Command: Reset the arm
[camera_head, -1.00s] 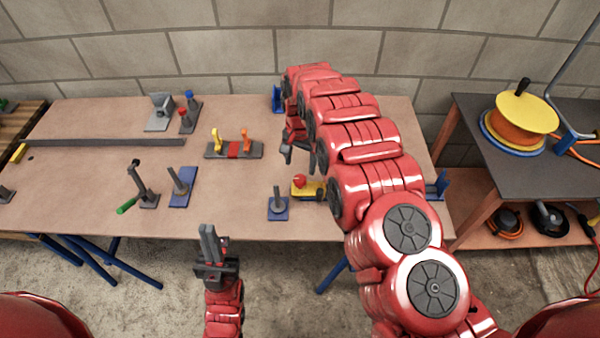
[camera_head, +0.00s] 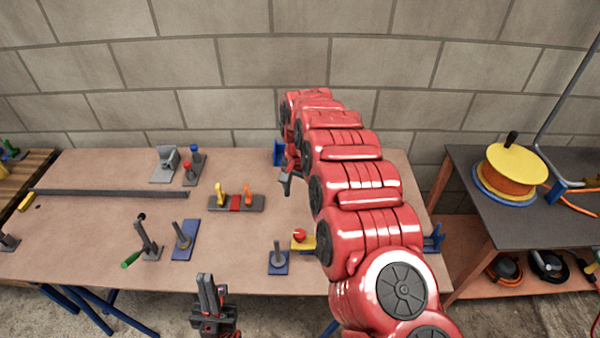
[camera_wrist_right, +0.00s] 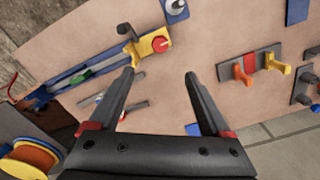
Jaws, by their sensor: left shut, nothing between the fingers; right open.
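My right arm reaches over the workbench (camera_head: 100,215) in the head view. Its gripper (camera_head: 286,182) is above the bench, left of the arm, and is partly hidden by it. In the right wrist view the right gripper (camera_wrist_right: 160,78) has its two fingers wide apart with nothing between them. My left gripper (camera_head: 208,292) is at the bottom of the head view, in front of the bench's front edge. It points up with its fingers together and empty.
A yellow block with a red knob (camera_head: 300,236) and a blue-based post (camera_head: 278,262) stand near the right arm. A grey fixture with orange and yellow levers (camera_head: 236,203) is mid-bench. A green-handled crank (camera_head: 148,240) stands left. A cable reel (camera_head: 512,172) sits on the right table.

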